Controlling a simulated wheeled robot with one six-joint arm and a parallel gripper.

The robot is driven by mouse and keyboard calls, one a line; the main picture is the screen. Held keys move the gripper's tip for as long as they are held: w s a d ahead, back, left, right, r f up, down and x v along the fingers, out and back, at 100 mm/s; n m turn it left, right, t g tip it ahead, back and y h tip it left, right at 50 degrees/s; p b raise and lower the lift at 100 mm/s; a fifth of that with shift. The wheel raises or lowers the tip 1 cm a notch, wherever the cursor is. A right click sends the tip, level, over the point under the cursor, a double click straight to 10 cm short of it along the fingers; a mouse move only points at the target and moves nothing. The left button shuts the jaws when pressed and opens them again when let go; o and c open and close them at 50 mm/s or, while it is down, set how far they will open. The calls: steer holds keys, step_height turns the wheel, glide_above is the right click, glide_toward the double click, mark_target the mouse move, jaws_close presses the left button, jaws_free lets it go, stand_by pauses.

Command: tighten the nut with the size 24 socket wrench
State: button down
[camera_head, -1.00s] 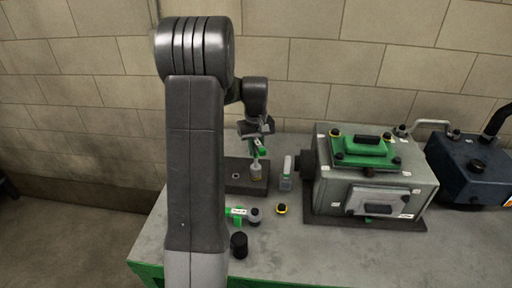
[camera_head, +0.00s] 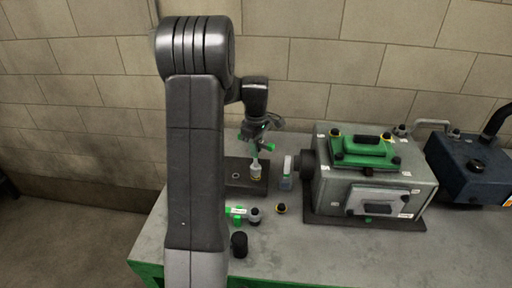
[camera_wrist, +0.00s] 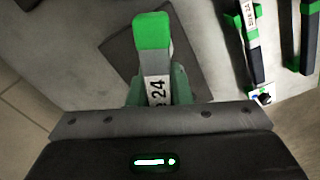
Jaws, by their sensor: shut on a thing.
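My gripper (camera_head: 262,132) is shut on the size 24 socket wrench (camera_head: 256,170), which hangs below it over a dark plate (camera_head: 246,187) on the bench. In the wrist view the wrench (camera_wrist: 152,60) has a green end and a white label reading 24, and it lies between my fingers. Its pale socket end with a yellowish band points down at the plate's right part. I cannot tell whether it touches. A small light ring (camera_head: 236,175) shows on the plate, left of the socket. No nut is clearly visible; one under the socket would be hidden.
A grey engine block with a green top (camera_head: 372,180) stands right of the plate. A dark blue unit (camera_head: 470,170) is far right.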

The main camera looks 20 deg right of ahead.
steer(key=n, duration=1.2)
steer(key=shift+n, duration=2.5)
steer(key=shift+f, duration=0.1)
